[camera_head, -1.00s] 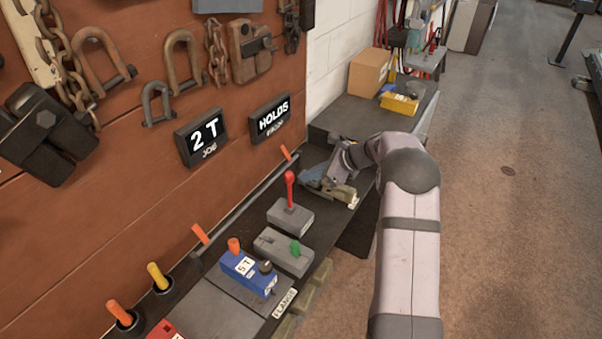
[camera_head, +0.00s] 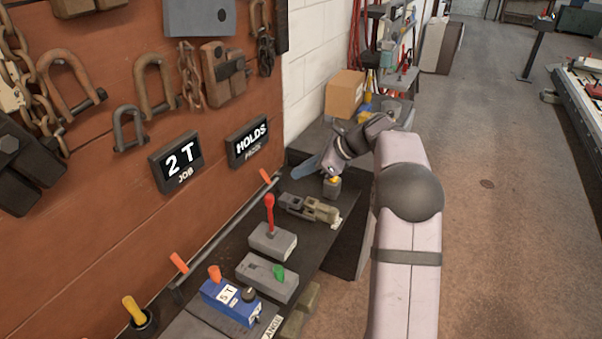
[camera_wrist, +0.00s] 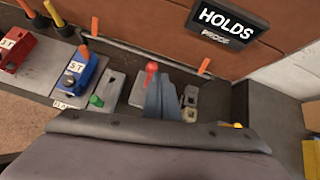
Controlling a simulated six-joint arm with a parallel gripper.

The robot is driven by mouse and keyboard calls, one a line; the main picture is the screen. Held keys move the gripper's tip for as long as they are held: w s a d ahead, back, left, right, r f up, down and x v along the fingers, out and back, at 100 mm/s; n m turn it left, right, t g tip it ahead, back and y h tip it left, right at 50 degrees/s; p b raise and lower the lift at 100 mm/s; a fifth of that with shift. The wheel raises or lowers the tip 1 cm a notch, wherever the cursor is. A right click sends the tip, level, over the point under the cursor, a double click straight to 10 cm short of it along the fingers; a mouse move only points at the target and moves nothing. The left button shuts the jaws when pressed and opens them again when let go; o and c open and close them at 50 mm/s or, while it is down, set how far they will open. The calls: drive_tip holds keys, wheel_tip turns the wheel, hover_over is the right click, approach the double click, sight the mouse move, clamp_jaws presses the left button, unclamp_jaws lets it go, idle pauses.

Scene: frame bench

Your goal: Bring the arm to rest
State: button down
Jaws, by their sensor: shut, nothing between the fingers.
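My gripper (camera_head: 308,168) is at the far part of the bench, above and beyond a tan metal clamp-like piece (camera_head: 312,208), and apart from it in the head view. Its blue-grey fingers (camera_wrist: 162,98) are together in the wrist view, with nothing seen between them. They cover part of the bench near the red-handled grey block (camera_wrist: 142,90). The tan piece also shows beside the fingers in the wrist view (camera_wrist: 190,98). My forearm reaches in from the lower right of the head view.
Signs (camera_head: 180,165) hang on the board. A cardboard box (camera_head: 345,94) stands beyond.

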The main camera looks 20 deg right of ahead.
drive_tip(key=s+d+f+n+g+h, duration=0.2)
drive_tip(key=s+d+f+n, duration=0.2)
drive_tip(key=f+n, duration=0.55)
drive_tip(key=s+f+n+g+h, duration=0.25)
drive_tip(key=s+f+n, duration=0.45)
drive_tip(key=s, duration=0.6)
drive_tip(key=s+a+n+g+h, duration=0.1)
drive_tip(key=s+a+n+g, duration=0.15)
drive_tip(key=s, duration=0.75)
drive_tip(key=s+a+n+g+h, duration=0.1)
drive_tip(key=s+a+n, duration=0.25)
drive_tip(key=s, duration=0.65)
drive_tip(key=a+r+n+t, duration=0.1)
drive_tip(key=a+r+n, duration=0.1)
drive_tip(key=a, duration=0.3)
drive_tip(key=shift+r+t, duration=0.4)
drive_tip(key=shift+r, duration=0.5)
